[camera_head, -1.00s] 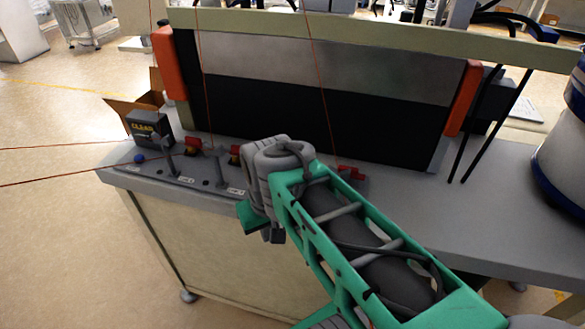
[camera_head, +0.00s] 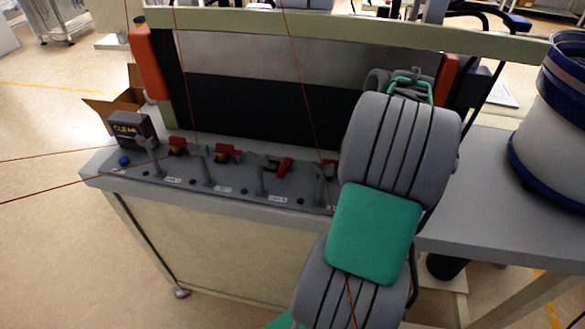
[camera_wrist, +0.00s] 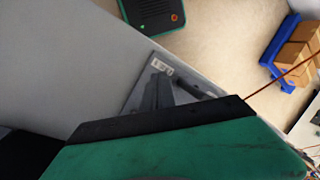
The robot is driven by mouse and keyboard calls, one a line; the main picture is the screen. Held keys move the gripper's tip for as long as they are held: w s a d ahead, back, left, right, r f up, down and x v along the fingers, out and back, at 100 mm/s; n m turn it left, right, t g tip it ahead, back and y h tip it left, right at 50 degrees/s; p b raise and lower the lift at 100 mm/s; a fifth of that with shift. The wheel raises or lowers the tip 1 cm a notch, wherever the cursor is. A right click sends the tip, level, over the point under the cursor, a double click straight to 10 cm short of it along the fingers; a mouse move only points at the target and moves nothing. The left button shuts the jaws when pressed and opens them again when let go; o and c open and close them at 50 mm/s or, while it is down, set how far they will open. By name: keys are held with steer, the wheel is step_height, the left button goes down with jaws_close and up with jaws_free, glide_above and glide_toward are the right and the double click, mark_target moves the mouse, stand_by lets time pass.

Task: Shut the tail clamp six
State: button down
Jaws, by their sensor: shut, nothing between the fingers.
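In the head view a row of clamps with red handles runs along the bench front: one clamp (camera_head: 177,146) at the left, a second (camera_head: 228,153), a third (camera_head: 278,166), and a fourth (camera_head: 329,167) partly behind my arm. Their small labels are unreadable, and I cannot tell whether clamp six shows. In the wrist view a grey clamp (camera_wrist: 160,92) stands by a label (camera_wrist: 161,66) near the bench edge; its handle is not clear. My gripper (camera_wrist: 165,120) is shut and empty, its green and black body covering the clamp's near part. My arm hides it in the head view.
A dark panel (camera_head: 255,112) stands behind the clamps, between orange posts (camera_head: 150,60). A black CLEAR box (camera_head: 132,127) and blue knob (camera_head: 124,160) sit at the left end. A white and blue bowl feeder (camera_head: 555,120) stands right.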

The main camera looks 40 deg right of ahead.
mark_target(285, 165)
steer(key=w+a+r+n+t+h+b, duration=0.1)
steer(key=w+a+r+n+t, duration=0.1)
steer(key=w+a+r+n, duration=0.3)
steer(key=w+a+r+n+t+b, duration=0.1)
steer(key=w+r+n+t+b, duration=0.15)
steer(key=w, duration=0.35)
steer(key=shift+m, duration=0.35)
steer(key=x, duration=0.9)
steer(key=shift+d+b, duration=0.4)
